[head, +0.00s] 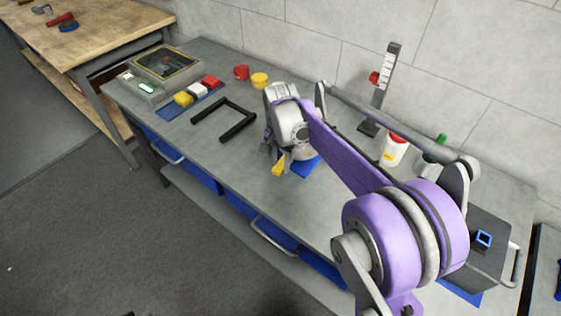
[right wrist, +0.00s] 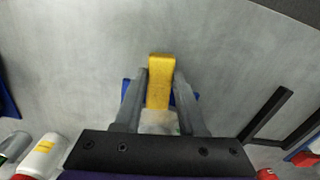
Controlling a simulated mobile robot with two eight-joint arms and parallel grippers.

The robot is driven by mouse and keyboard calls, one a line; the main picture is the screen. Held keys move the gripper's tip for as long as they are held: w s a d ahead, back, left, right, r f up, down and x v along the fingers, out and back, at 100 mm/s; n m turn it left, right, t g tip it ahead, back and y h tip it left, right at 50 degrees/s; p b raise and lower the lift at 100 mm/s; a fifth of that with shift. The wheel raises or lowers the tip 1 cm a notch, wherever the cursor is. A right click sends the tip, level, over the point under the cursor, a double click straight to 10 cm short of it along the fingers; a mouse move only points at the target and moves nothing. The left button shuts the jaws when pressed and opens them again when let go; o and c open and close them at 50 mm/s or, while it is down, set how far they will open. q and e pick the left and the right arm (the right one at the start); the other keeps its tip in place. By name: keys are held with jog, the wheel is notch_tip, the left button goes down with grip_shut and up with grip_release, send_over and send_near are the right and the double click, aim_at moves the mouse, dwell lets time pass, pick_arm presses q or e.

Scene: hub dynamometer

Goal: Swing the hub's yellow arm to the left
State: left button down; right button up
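The hub's yellow arm (head: 279,168) juts toward the bench's front edge, beneath my right gripper (head: 272,153). In the right wrist view the yellow arm (right wrist: 160,80) lies between the two grey fingertips of my right gripper (right wrist: 161,73). A fingertip sits against each side of it, with no clear gap at the tips, so the gripper looks shut on it. The hub's body is mostly hidden behind my gripper and wrist. A blue base (head: 306,167) shows below. My left gripper is not in view.
A black U-shaped frame (head: 237,133) lies left of the hub. A white bottle (head: 394,151) and an upright gauge post (head: 386,80) stand at the right, behind my arm.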

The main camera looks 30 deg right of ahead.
grip_shut()
dwell(1.0)
